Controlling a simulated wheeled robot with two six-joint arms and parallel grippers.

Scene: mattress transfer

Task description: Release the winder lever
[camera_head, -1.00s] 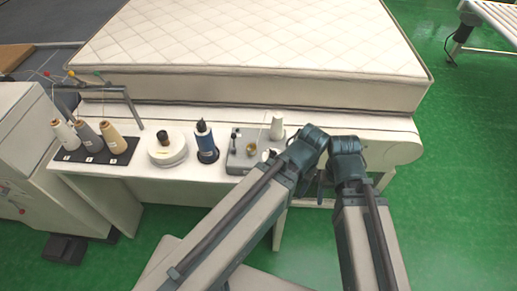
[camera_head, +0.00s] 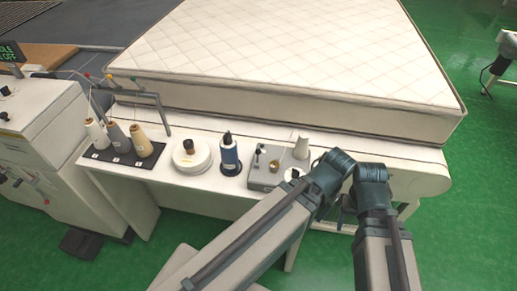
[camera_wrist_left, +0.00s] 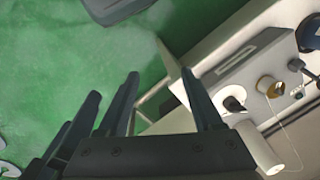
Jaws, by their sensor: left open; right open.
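The grey winder block (camera_head: 262,181) sits on the white bench (camera_head: 215,176), left of my grippers. It carries a black-knobbed post (camera_head: 260,150) and a brass bobbin (camera_head: 274,166); a white disc with a black knob (camera_head: 295,174) is at its right end. I cannot tell which black part is the lever. The left wrist view shows the block (camera_wrist_left: 235,72), bobbin (camera_wrist_left: 268,86) and black knob (camera_wrist_left: 235,104) to the right of my left gripper (camera_wrist_left: 160,76), which is open, empty and apart from them. My right gripper (camera_head: 346,207) is open, its fingers mostly hidden by its wrist.
A white cone (camera_head: 301,146) stands behind the winder. A blue spool (camera_head: 229,155), round white holder (camera_head: 190,158) and several thread cones on a black plate (camera_head: 100,156) stand to the left. A quilted mattress (camera_head: 300,50) lies behind.

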